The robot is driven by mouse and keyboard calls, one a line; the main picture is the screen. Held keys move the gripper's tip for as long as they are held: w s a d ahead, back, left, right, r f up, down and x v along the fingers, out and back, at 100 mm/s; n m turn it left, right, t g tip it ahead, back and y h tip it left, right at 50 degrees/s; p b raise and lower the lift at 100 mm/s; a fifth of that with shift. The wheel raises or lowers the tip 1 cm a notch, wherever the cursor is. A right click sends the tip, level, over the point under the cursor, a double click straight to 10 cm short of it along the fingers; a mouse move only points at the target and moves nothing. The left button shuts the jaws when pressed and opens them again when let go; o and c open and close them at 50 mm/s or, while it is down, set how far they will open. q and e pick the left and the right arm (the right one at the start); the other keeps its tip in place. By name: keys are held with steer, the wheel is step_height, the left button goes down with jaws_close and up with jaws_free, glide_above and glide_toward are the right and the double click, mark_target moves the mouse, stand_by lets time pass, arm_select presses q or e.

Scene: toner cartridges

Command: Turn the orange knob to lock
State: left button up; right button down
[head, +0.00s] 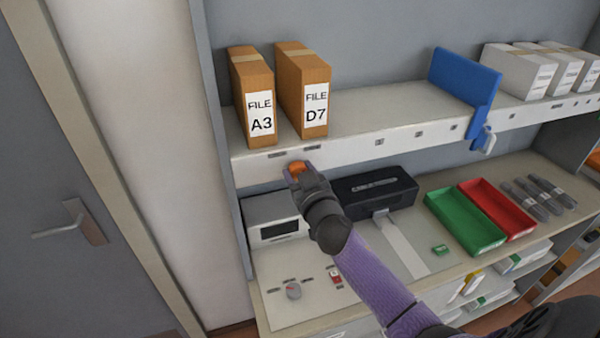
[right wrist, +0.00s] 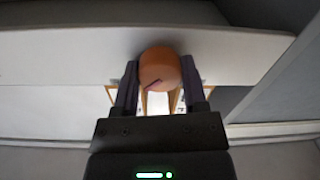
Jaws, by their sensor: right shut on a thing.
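The orange knob (head: 298,167) is on the front face of the upper shelf, below the file boxes. My right gripper (head: 297,172) is at the knob and partly covers it in the head view. In the right wrist view the round orange knob (right wrist: 160,69) sits between the two fingers of my right gripper (right wrist: 159,82), one on each side. A dark purplish slanted mark shows on the knob's face. The right gripper is shut on the knob. My left gripper is not in view.
Two brown file boxes, A3 (head: 254,95) and D7 (head: 305,90), stand on the shelf above. A blue bracket (head: 465,80) is farther right. Below are a black box (head: 375,192), a green tray (head: 465,222), a red tray (head: 497,208) and a panel with a round dial (head: 293,291).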

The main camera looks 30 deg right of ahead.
steer(key=n, duration=0.4)
steer(key=shift+n+p, duration=0.35)
steer(key=shift+n, duration=0.05)
steer(key=n, duration=0.8)
steer(key=shift+n+p, duration=0.3)
steer(key=shift+p, duration=0.05)
steer(key=shift+n, duration=1.9)
steer(key=shift+f+g, duration=0.1)
steer(key=shift+g, duration=0.2)
steer(key=shift+c, duration=0.7)
jaws_free()
steer(key=shift+a, duration=0.1)
